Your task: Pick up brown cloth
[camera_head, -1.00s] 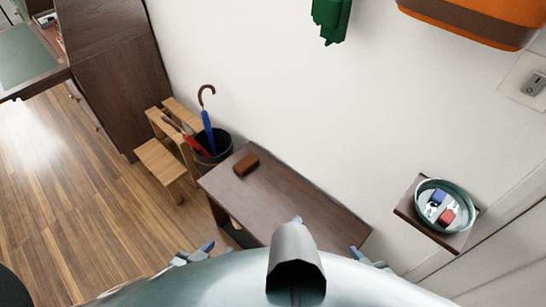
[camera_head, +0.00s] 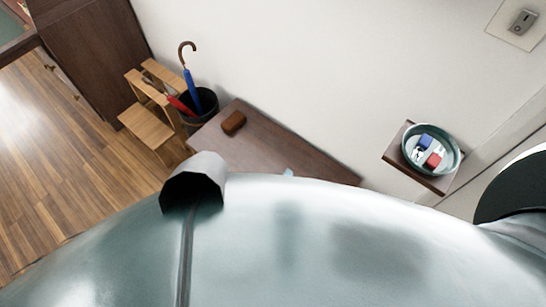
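A small brown item (camera_head: 233,122), which looks like the brown cloth folded into a compact block, lies on the dark wooden table (camera_head: 290,150) near its far left end. Nothing touches it. Neither of my grippers can be made out. My own pale, shiny body fills the lower part of the view and hides the near side of the table. A small pale blue tip shows at the table's front edge, too little to tell what it is.
A dark bin (camera_head: 203,108) with a blue umbrella (camera_head: 192,90) and a red one stands left of the table, beside a wooden step stool (camera_head: 147,122). A wall shelf (camera_head: 392,152) holds a round bowl (camera_head: 407,150) with small items. Floor is open at left.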

